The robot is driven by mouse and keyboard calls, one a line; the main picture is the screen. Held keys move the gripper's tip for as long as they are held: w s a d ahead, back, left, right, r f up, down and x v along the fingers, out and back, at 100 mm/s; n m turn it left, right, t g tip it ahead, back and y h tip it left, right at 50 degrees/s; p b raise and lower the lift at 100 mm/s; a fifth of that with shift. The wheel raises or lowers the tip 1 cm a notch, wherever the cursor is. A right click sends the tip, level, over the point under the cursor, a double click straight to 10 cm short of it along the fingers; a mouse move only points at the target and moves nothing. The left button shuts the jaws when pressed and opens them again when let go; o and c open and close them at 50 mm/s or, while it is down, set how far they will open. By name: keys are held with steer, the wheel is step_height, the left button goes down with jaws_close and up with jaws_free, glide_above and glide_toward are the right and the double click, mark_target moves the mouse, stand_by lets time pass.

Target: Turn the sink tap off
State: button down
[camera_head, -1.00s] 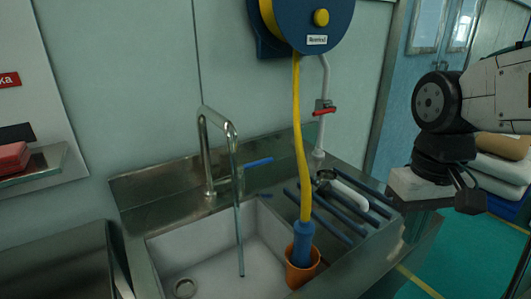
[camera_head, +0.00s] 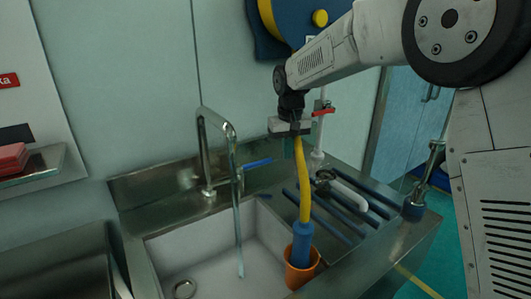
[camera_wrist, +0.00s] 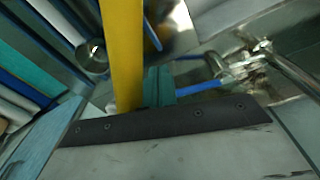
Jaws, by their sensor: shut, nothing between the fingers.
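The sink tap (camera_head: 203,150) is a steel bent spout at the back of the sink, and a stream of water (camera_head: 238,230) falls from it into the basin. Its blue lever handle (camera_head: 257,163) points right from the tap base. The blue handle also shows in the wrist view (camera_wrist: 196,89), joined to the steel tap body (camera_wrist: 240,68). My gripper (camera_head: 290,142) is shut and empty, to the right of the handle and apart from it in the head view. In the wrist view the teal fingertips (camera_wrist: 159,85) are together, close to the handle's free end.
A grey pipe with a red valve handle (camera_head: 323,112) stands behind. The drainboard with blue bars (camera_head: 330,228) lies right of the basin (camera_head: 185,248). A shelf with red items is at left.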

steer(key=t, duration=0.2)
glide_toward(254, 164)
steer(key=w+d, duration=0.3)
steer(key=d, duration=0.2)
steer(key=shift+t+y, duration=0.4)
steer(key=shift+y, duration=0.2)
steer(key=w+r, duration=0.1)
steer(key=w+a+r, duration=0.1)
steer(key=w+r, duration=0.1)
steer(key=shift+w+a+r, duration=0.15)
steer(key=shift+r, duration=0.15)
step_height(254, 164, down, 10)
steer(key=shift+s, duration=0.25)
steer(key=shift+d, duration=0.2)
